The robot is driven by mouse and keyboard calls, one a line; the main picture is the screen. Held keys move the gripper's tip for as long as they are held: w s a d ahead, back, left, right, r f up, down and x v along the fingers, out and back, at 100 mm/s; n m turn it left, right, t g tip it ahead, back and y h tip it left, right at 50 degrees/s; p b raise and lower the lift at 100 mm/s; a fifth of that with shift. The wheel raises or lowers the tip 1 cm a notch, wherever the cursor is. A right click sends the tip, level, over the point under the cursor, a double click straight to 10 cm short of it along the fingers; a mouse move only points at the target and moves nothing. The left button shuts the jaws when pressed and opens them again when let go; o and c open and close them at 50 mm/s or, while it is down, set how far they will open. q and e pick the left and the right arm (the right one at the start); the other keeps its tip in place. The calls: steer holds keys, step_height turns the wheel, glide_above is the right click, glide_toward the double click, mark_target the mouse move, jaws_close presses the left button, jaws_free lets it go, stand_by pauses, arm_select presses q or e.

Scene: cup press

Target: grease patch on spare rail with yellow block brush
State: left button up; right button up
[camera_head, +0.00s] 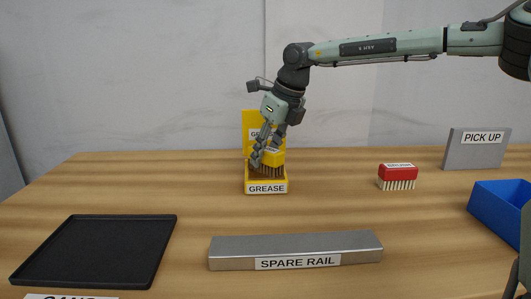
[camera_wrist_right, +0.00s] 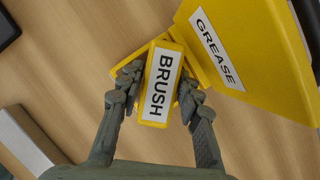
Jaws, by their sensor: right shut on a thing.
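The yellow block brush (camera_head: 272,157) is at the yellow grease box (camera_head: 266,187), bristles down, low over or in the box's opening. I cannot tell if the bristles touch grease. My right gripper (camera_head: 265,155) is shut on the brush from above. In the right wrist view, the brush (camera_wrist_right: 158,95) sits between the two fingers of that gripper (camera_wrist_right: 155,92), its BRUSH label facing the camera. The grey spare rail (camera_head: 300,246) lies at the front middle of the table; no grease patch shows on it. My left gripper is not in view.
A red brush (camera_head: 398,174) stands right of the grease box. A black tray (camera_head: 98,250) lies at the front left. A blue bin (camera_head: 499,210) and a grey PICK UP sign (camera_head: 476,150) are at the right. The table between box and rail is clear.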

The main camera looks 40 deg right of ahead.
steer(key=shift+s+f+b, duration=0.1)
steer(key=shift+f+b, duration=0.1)
steer(key=shift+b, duration=0.1)
stand_by(1.1)
steer(key=shift+r+p, duration=1.35)
steer(key=shift+r, duration=1.05)
steer(key=shift+r+p, duration=0.4)
steer(key=shift+r, duration=0.85)
